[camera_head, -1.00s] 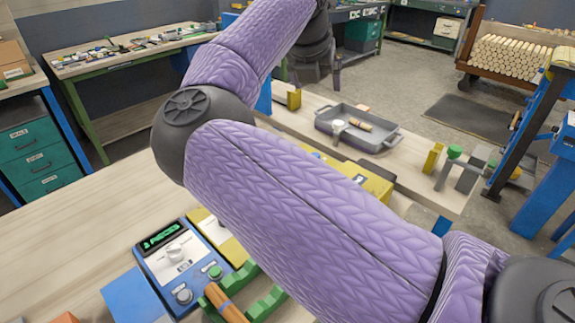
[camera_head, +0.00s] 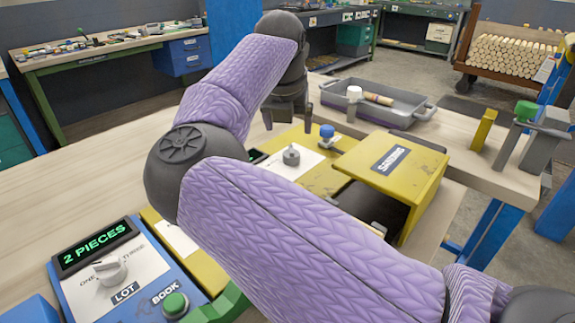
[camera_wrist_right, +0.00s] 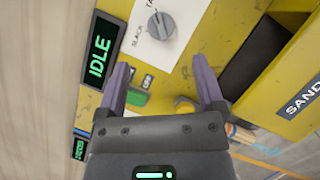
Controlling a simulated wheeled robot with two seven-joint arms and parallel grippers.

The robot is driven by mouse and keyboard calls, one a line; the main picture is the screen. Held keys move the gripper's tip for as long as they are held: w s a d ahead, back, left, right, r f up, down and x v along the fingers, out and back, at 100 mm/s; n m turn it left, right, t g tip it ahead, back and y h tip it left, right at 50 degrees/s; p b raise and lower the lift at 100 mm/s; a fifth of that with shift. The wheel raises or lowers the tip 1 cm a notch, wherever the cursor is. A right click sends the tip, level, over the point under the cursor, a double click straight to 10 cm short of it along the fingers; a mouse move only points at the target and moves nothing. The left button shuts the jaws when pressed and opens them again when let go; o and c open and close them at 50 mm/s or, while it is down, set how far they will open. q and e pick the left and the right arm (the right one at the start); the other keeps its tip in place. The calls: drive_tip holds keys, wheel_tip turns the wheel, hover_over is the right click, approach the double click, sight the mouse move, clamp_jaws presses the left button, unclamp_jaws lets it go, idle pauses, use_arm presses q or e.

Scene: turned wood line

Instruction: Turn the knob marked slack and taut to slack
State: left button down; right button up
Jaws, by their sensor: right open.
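The knob marked slack and taut is a round grey dial (camera_head: 291,155) on a white plate on the yellow sander. In the right wrist view the knob (camera_wrist_right: 160,25) is at the top, with SLACK printed at its left and the other label cut off by the edge. Which mark it points to I cannot tell. My right gripper (camera_head: 288,122) hangs just behind the knob in the head view. In the right wrist view my right gripper (camera_wrist_right: 161,70) is open and empty, its fingertips apart from the knob. My left gripper is not in view.
The yellow sander housing (camera_head: 390,172) stands right of the knob. A blue-topped control (camera_head: 327,132) is close to the gripper. A display reads IDLE (camera_wrist_right: 97,62) beside a green button (camera_wrist_right: 137,97). A blue LOT panel (camera_head: 110,275) is at front left. A grey tray (camera_head: 385,102) lies behind.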

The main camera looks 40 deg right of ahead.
sight(291, 149)
drive_tip(key=b+x, duration=0.3)
drive_tip(key=x, duration=0.5)
drive_tip(key=shift+w+d+f, duration=0.1)
drive_tip(key=shift+d+f, duration=0.05)
drive_tip(key=shift+f, duration=0.25)
drive_tip(key=c, duration=1.1)
clamp_jaws()
drive_tip(key=shift+r, duration=0.1)
